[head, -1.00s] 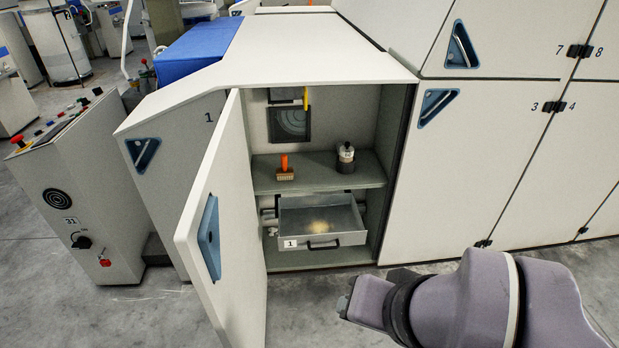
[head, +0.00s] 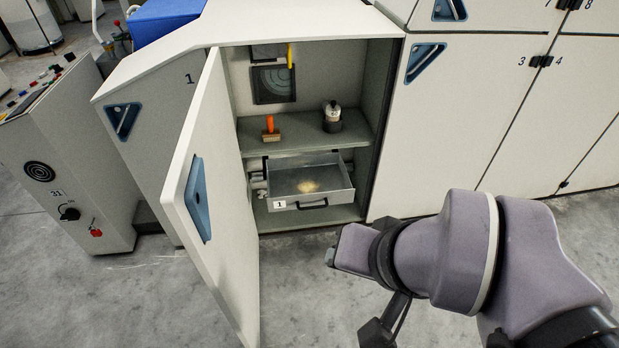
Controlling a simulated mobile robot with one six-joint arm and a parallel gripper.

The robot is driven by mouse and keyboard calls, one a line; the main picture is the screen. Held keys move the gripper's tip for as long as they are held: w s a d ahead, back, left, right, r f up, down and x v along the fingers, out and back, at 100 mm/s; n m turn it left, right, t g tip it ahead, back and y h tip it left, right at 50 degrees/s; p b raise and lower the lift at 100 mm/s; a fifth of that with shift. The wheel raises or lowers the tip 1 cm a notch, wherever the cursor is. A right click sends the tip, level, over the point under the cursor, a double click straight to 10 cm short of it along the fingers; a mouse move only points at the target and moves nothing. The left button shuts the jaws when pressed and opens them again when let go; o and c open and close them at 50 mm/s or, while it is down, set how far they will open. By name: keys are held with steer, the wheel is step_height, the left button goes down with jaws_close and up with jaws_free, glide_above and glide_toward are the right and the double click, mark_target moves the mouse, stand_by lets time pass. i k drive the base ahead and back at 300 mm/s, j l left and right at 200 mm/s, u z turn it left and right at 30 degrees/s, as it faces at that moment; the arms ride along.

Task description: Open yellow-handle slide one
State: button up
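A yellow handle (head: 290,56) shows as a short upright strip high inside the open cabinet, at the right end of a dark-edged slide (head: 268,52). The cabinet's top front edge hides part of this slide. Below it on the back wall is a dark square plate (head: 273,84) with curved lines. My purple-grey arm is outside the cabinet, in front of it and to the right, apart from the slide. A dark part at my arm's end, perhaps my gripper (head: 381,333), shows at the bottom edge; its fingers cannot be made out.
The cabinet door (head: 215,200) stands open at the left. An orange-handled brush (head: 271,131) and a small metal pot (head: 332,118) stand on the shelf (head: 296,143). A tray drawer marked 1 (head: 318,203) is pulled out below, holding tan material. Bare floor lies in front.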

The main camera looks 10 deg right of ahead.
mark_target(281, 49)
steer(key=i+j, duration=0.1)
steer(key=i, duration=0.5)
steer(key=i+j, duration=0.15)
steer(key=i, duration=0.4)
